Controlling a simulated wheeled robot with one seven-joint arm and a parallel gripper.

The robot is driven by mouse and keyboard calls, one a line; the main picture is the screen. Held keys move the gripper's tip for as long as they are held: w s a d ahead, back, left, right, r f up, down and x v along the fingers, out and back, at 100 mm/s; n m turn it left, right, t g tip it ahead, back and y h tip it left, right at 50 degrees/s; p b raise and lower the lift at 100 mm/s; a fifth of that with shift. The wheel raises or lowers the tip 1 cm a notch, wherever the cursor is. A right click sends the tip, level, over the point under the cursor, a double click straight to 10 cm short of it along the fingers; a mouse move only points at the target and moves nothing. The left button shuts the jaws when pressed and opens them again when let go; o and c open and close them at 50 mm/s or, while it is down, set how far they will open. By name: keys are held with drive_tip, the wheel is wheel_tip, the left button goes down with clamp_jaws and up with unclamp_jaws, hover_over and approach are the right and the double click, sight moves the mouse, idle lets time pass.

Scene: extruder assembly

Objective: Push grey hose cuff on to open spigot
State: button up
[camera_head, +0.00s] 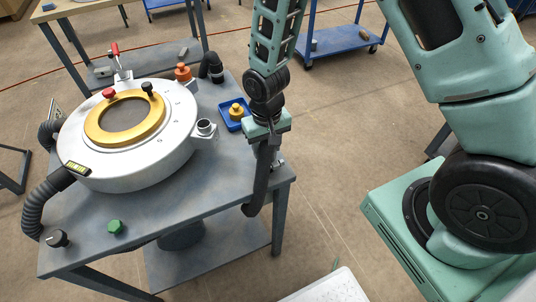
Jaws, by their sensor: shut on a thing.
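A round white housing (125,178) with a gold ring (92,135) stands on the grey table. An open spigot (205,128) with a dark mouth sticks out from the housing's right side. My gripper (268,143) is to the right of the spigot, near the table's right edge. It is shut on the grey hose cuff (275,158), which is partly hidden by the gripper. The dark hose (259,195) hangs from the cuff down past the table edge. The cuff and the spigot are clearly apart.
A blue tray (225,121) with a yellow knobbed part (236,112) sits between spigot and gripper. An orange part (183,72) and a black elbow (212,67) stand behind. A green knob (115,227) and a black knob (58,238) are at the front left. The table's front right is clear.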

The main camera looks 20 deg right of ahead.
sight(267, 148)
drive_tip(key=shift+r+p, duration=2.45)
drive_tip(key=shift+r, duration=0.6)
